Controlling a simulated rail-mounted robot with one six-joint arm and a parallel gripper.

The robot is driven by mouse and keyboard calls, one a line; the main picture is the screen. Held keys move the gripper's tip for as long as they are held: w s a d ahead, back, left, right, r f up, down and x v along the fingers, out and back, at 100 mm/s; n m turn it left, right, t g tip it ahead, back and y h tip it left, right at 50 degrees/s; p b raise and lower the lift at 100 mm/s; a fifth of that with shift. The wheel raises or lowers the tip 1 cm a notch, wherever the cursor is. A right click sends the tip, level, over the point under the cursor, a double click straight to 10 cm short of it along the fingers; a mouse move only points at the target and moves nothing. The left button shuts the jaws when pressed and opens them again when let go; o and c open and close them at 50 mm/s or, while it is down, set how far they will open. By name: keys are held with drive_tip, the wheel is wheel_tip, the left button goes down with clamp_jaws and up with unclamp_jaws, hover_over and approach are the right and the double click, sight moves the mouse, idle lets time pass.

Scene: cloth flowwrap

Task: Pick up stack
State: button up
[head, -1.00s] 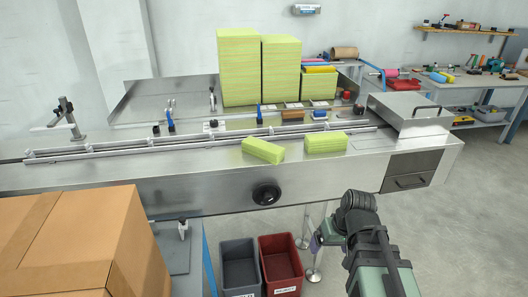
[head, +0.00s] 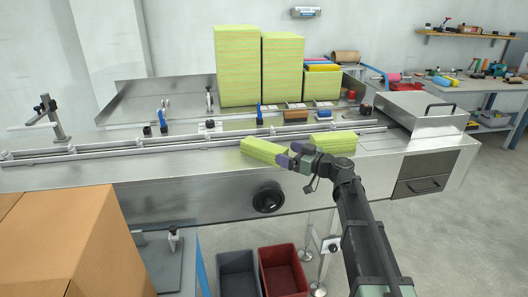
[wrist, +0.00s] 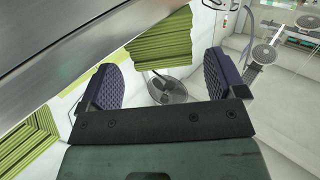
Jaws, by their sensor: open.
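Two small yellow-green stacks of folded cloths lie on the front of the steel machine bed in the head view: a left stack (head: 262,151) lying at an angle, and a right stack (head: 336,143). My gripper (head: 290,155) is open, its purple-padded fingers in front of the left stack's right end, covering part of it. In the wrist view, one striped green stack (wrist: 163,40) shows ahead, between and beyond the open fingers (wrist: 159,72). Another striped green cloth surface (wrist: 25,142) shows at the lower left. I cannot tell whether the fingers touch a stack. Nothing is held.
Tall cloth piles (head: 238,68) stand at the back of the machine. A guide rail (head: 110,150) runs behind the small stacks. A steel hood (head: 413,108) is at right. A cardboard box (head: 75,240) and grey and red bins (head: 282,270) are in front.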

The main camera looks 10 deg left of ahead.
sight(276, 148)
drive_tip(key=x, duration=0.5)
drive_tip(key=shift+s+a+f, duration=0.1)
drive_tip(key=shift+a, duration=0.05)
drive_tip(key=c, duration=1.1)
wheel_tip(276, 148, up, 20)
drive_tip(key=p, duration=2)
